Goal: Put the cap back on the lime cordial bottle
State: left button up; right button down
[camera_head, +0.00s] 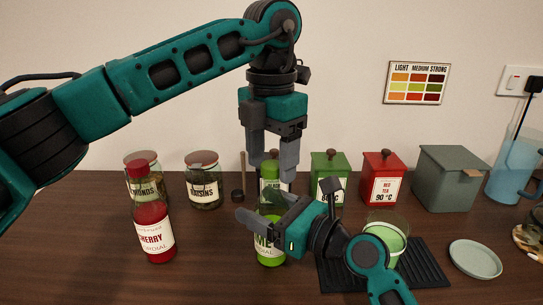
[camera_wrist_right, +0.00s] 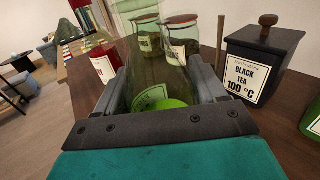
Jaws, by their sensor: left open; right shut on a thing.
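The lime cordial bottle (camera_head: 271,256) stands on the dark table in the middle of the head view, its label partly covered. My right gripper (camera_head: 262,215) is shut around the bottle's body. The right wrist view shows the clear bottle (camera_wrist_right: 160,72) between its fingers, with green liquid low inside. The green cap (camera_head: 270,168) shows at the bottle's top; I cannot tell whether it is fully seated. My left gripper (camera_head: 272,168) points down from above, open, with its fingers on either side of the cap.
A red cherry cordial bottle (camera_head: 155,232) and two jars, one of raisins (camera_head: 203,185), stand left. Green (camera_head: 328,178), red (camera_head: 383,180) and grey (camera_head: 446,180) boxes stand behind right. A glass (camera_head: 388,238) stands on the black mat (camera_head: 430,268), near a plate (camera_head: 475,260).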

pick_arm(q)
notch_tip(320, 180, up, 12)
dwell(0.5)
pick_arm(e)
grip_release()
pick_arm(q)
jog(key=shift+r+p, duration=0.3)
pick_arm(e)
jog(key=v, duration=1.2)
